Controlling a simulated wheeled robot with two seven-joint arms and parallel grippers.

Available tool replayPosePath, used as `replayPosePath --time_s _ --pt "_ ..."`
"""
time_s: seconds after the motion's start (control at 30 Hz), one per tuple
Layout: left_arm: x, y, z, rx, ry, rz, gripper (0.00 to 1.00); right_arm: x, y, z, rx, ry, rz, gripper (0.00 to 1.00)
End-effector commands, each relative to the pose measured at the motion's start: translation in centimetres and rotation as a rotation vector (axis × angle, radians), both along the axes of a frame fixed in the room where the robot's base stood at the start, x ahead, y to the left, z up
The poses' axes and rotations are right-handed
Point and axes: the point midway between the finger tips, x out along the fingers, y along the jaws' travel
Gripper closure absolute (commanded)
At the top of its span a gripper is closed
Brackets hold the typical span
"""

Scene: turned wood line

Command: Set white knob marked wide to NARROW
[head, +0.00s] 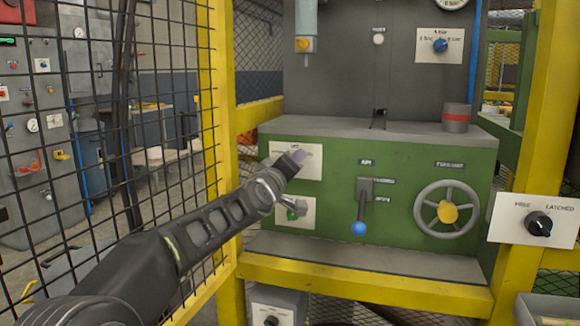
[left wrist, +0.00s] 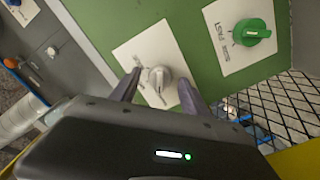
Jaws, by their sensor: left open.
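The white knob (left wrist: 158,78) sits on a white label plate (left wrist: 148,52) on the green machine front. In the left wrist view it is between the fingers of my left gripper (left wrist: 158,92), which is open. The fingers are on either side of the knob; I cannot tell whether they touch it. In the head view, my left gripper (head: 292,162) is in front of the upper left plate (head: 281,148) and hides the knob. The lettering near the knob is too small to read, so its setting is unclear. My right gripper is not in view.
A green knob (left wrist: 250,32) on its own plate is close beside the white one; its plate also shows below in the head view (head: 308,205). A blue-tipped lever (head: 359,228) and a handwheel (head: 447,210) are farther right. A yellow-framed mesh fence (head: 216,80) stands left.

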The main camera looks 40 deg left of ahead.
Motion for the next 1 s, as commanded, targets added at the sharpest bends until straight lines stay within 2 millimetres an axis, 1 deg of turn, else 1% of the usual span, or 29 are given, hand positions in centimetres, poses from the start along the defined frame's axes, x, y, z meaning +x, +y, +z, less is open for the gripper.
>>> replayPosePath --time_s 0.17,0.27,0.37,0.6,0.7,0.8,1.0 --pt "-0.2 -0.1 0.0 0.001 0.0 0.0 0.46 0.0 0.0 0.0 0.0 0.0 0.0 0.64" --pt "-0.8 -0.3 0.1 0.002 -0.001 0.0 0.46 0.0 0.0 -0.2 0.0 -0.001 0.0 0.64" --pt "-2.0 -0.6 0.1 0.003 -0.002 0.002 0.46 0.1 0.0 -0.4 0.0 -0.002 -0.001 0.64" --pt "-5.7 -2.0 0.2 0.002 -0.002 0.0 0.46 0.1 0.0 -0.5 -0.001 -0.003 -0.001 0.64" --pt "-6.8 -2.4 0.1 0.001 0.0 0.001 0.46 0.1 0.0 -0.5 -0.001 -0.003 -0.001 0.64" --pt "-7.3 -2.6 0.0 0.0 0.0 0.0 0.46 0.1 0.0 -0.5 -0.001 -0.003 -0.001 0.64" --pt "-7.4 -2.6 0.0 0.0 0.0 0.0 0.46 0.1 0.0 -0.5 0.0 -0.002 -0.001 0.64"
